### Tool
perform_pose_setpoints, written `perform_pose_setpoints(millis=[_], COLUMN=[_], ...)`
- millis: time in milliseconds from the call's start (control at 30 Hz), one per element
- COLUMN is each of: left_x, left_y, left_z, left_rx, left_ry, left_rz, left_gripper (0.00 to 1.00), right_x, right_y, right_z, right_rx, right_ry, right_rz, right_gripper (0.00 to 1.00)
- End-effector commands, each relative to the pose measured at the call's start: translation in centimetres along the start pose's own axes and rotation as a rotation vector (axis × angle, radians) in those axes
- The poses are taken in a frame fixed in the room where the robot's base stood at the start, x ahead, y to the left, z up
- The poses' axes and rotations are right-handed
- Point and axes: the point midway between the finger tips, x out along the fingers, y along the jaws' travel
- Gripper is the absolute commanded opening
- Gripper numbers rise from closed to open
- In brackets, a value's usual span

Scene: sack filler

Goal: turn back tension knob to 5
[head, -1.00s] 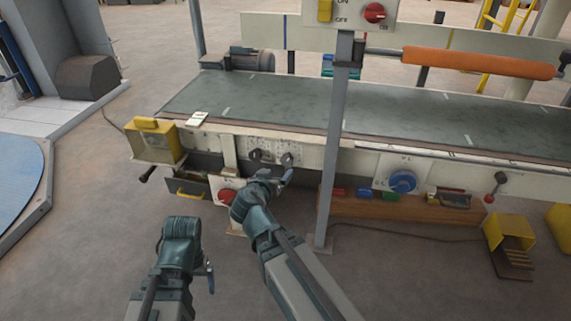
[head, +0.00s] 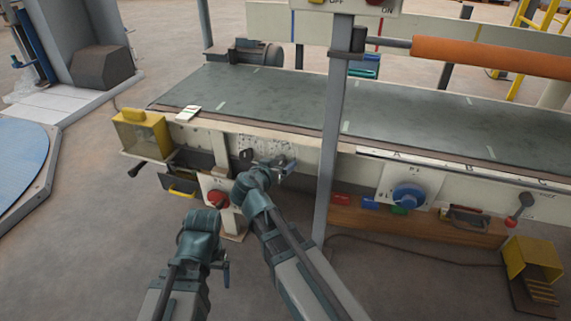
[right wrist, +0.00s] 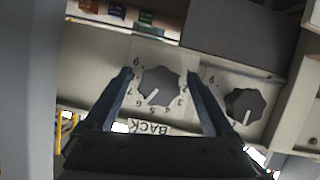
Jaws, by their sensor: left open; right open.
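The back tension knob (right wrist: 159,87) is a dark, lobed dial on a pale numbered plate in the right wrist view, with an inverted "BACK" label (right wrist: 150,127) beside it. Its white pointer line slants toward the lower left of the picture, around the 5 and 6; the exact reading is hard to tell. My right gripper (right wrist: 159,76) is open, its fingers on either side of this knob; contact cannot be told. In the head view my right gripper (head: 283,165) largely hides that knob. My left gripper (head: 224,268) is open and empty, low in front of the machine.
A similar second knob (right wrist: 244,104) sits close beside it; it also shows in the head view (head: 246,156). A grey post (head: 335,130) stands just right of my right gripper. A red knob (head: 217,198) and a blue dial (head: 408,196) are on the machine front.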

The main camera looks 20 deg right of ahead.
Motion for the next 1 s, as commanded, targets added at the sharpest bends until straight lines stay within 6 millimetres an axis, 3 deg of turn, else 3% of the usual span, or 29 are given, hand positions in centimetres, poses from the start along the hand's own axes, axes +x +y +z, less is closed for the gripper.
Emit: perform_pose_setpoints(millis=[167,600,1000], left_x=[-0.05,-0.04,0.25], left_y=[-0.01,-0.01,0.02], left_z=[0.02,0.01,-0.01], left_rx=[0.000,0.000,0.000], left_ry=[0.000,0.000,0.000], left_rz=[0.000,0.000,0.000], left_gripper=[0.89,0.89,0.89], right_x=[-0.04,-0.04,0.02], right_y=[0.03,0.04,-0.10], right_z=[-0.03,-0.03,0.04], right_rx=[0.000,-0.001,-0.100], right_ry=[0.000,0.000,0.001], right_rz=[0.000,0.000,0.041], right_gripper=[0.85,0.06,0.03])
